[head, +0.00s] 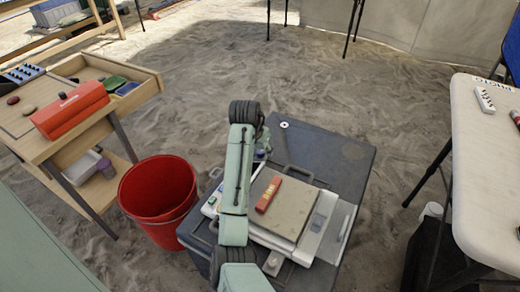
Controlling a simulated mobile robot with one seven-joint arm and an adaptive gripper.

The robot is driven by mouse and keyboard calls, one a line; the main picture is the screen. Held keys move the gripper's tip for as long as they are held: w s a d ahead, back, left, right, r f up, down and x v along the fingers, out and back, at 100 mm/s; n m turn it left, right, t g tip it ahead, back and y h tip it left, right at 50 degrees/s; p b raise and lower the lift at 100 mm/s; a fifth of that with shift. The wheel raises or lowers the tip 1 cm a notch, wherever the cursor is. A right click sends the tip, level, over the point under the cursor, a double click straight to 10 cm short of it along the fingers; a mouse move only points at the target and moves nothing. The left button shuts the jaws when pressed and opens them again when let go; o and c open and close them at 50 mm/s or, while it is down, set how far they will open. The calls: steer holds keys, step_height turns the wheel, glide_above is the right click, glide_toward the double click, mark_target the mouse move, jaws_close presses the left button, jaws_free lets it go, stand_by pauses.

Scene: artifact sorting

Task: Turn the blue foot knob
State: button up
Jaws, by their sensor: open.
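A white scale (336,232) with a beige pan (290,222) sits on a dark grey case (338,158). A small blue and green detail (211,200) shows left of my arm, also unclear. My arm crosses in front of the scale's left side. My gripper is hidden behind it, so its fingers do not show.
A red bucket (160,197) stands left of the case. A wooden bench (40,150) with a red box (70,109) is at the left. A white table (480,180) stands at the right. Sandy ground beyond the case is clear.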

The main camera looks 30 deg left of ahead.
steer(key=shift+c, duration=0.5)
jaws_close()
steer(key=shift+r+n+p, duration=0.15)
steer(key=shift+n+p, duration=0.15)
steer(key=shift+p, duration=0.2)
steer(key=n+p, duration=0.1)
steer(key=p, duration=0.1)
steer(key=n+y+p, duration=0.1)
steer(key=p, duration=0.1)
steer(key=shift+d+r+n, duration=0.15)
steer(key=shift+d+n, duration=0.05)
steer(key=shift+n, duration=0.1)
steer(key=n+y+p, duration=0.1)
steer(key=n+p, duration=0.1)
steer(key=n+g+p, duration=0.1)
steer(key=n+p, duration=0.2)
steer(key=shift+w+n+g+y, duration=0.15)
steer(key=shift+n+g+y, duration=0.15)
steer(key=shift+y, duration=0.1)
steer(key=n+p, duration=0.1)
steer(key=n, duration=0.1)
steer(key=n+g+p, duration=0.1)
steer(key=n, duration=0.1)
steer(key=shift+w+f+g+y, duration=0.1)
steer(key=shift+f+g+y, duration=0.1)
steer(key=shift+g+y, duration=0.15)
steer(key=shift+n+g+y+p, duration=0.3)
steer(key=shift+n+g, duration=0.35)
steer(key=shift+n, duration=1.55)
